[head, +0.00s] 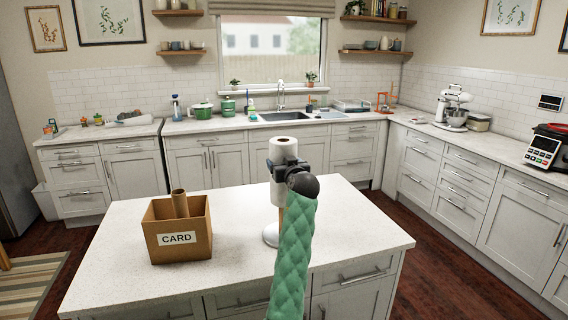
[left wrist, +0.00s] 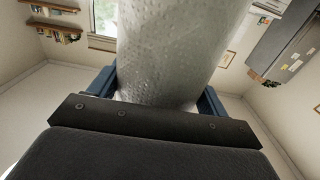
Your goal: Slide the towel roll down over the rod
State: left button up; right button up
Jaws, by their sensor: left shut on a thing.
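The white towel roll (head: 283,149) is upright over the island, with the dark hole of its core showing on top. My left gripper (head: 284,169) is shut around the roll's side; in the left wrist view its blue fingers (left wrist: 158,90) flank the textured white roll (left wrist: 170,45). The rod (head: 280,214) is a light wooden stick, showing just below the roll and in line with it. Its pale round base (head: 271,236) stands on the island, partly behind my green-sleeved arm. The roll's bottom is above the base. How far the rod reaches into the core is hidden. My right gripper is not seen.
An open cardboard box (head: 178,240) marked CARD stands left on the island top (head: 360,235), with a brown cardboard tube (head: 180,203) sticking out. The island top right of my arm is clear. Counters with kitchen items line the back and right walls.

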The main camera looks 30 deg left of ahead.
pick_arm(q)
jog(key=shift+f+b, duration=0.45)
jog(key=shift+f, duration=0.2)
jog(key=o, duration=1.1)
jog(key=shift+b+v, duration=1.4)
jog(key=shift+v, duration=2.55)
